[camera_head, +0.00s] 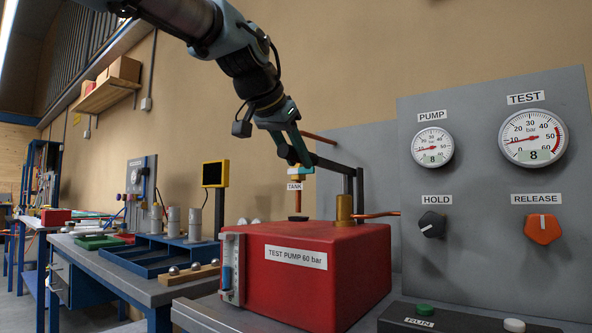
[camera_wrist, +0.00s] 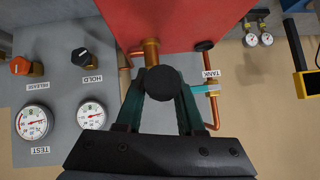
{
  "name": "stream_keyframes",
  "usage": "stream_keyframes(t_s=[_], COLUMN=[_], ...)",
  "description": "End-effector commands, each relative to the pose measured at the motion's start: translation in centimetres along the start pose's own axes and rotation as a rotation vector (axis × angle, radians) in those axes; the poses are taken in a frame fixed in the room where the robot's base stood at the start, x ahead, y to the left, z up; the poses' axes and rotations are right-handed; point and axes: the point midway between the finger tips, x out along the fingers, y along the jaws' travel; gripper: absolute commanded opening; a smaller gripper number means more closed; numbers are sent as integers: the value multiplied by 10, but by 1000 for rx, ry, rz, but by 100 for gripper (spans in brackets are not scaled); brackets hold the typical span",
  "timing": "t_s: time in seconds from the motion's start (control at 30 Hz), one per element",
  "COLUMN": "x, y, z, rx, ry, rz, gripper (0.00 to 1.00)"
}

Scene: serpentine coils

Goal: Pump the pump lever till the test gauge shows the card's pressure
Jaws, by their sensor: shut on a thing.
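My gripper (camera_head: 298,158) is above the red test pump (camera_head: 335,262), its jaws closed on the dark pump lever, whose round black end (camera_wrist: 160,83) shows between the teal fingers in the wrist view. The lever's dark bar (camera_head: 335,166) runs right to a dark upright beside a brass cylinder (camera_head: 344,208). The test gauge (camera_head: 533,137) shows 8, its needle low on the left. The pump gauge (camera_head: 432,147) also shows 8. I see no card with a pressure on it in either view.
The grey panel carries the black HOLD knob (camera_head: 432,224) and orange RELEASE knob (camera_head: 542,229). A TANK valve label (camera_head: 294,186) is close to my gripper. A black screen with yellow frame (camera_head: 214,174) stands left. A bench with cylinders and steel balls lies further left.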

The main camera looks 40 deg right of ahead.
Motion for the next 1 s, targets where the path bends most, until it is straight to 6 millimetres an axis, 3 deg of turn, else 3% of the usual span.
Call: stream_keyframes(t_s=[0.03, 0.2, 0.9, 0.93, 1.0], x=[8, 13, 19, 19, 18], y=[3, 4, 6, 6, 6], z=[9, 15, 20, 20, 20], rx=[-2, -6, -13, -13, -12], ry=[12, 47, 67, 66, 67], rz=[-1, -7, -6, -6, -6], gripper=[0, 0, 0, 41, 49])
